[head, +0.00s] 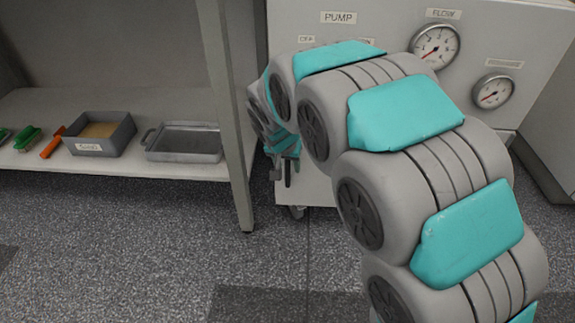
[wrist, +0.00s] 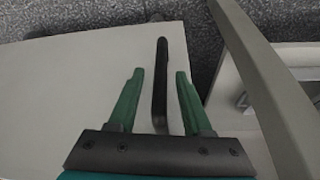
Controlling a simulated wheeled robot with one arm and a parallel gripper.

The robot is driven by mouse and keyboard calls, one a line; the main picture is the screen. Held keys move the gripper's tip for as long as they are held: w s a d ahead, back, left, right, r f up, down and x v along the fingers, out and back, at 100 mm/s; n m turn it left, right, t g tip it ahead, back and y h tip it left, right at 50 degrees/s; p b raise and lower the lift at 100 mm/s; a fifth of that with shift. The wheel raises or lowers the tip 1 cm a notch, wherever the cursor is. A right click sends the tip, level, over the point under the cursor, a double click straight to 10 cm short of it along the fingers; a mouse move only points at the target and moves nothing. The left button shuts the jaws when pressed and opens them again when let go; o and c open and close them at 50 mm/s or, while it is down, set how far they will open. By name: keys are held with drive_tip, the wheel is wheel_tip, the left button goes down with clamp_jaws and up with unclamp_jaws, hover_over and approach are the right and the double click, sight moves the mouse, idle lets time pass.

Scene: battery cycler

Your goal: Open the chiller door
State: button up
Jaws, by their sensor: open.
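The chiller (head: 310,20) is a pale cabinet with a PUMP label and round gauges, standing behind my arm in the head view. Its pale door panel (wrist: 60,100) fills the left of the wrist view, and a black bar handle (wrist: 161,75) stands out near the panel's edge. My gripper (wrist: 158,75) has two green fingers, spread apart, with the handle between them. I cannot tell that either finger touches it. In the head view my gripper (head: 282,172) is small, low by the chiller's left front, and the handle is mostly hidden there.
A grey shelf unit (head: 110,95) stands at the left, its post (head: 228,120) close to my gripper. On it are a box labelled SAND (head: 98,135), a metal tray (head: 184,142), a green brush (head: 28,138) and an orange-handled tool (head: 52,143). The speckled floor (head: 130,250) in front is clear.

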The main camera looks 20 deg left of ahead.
clamp_jaws()
idle(0.3)
idle(1.1)
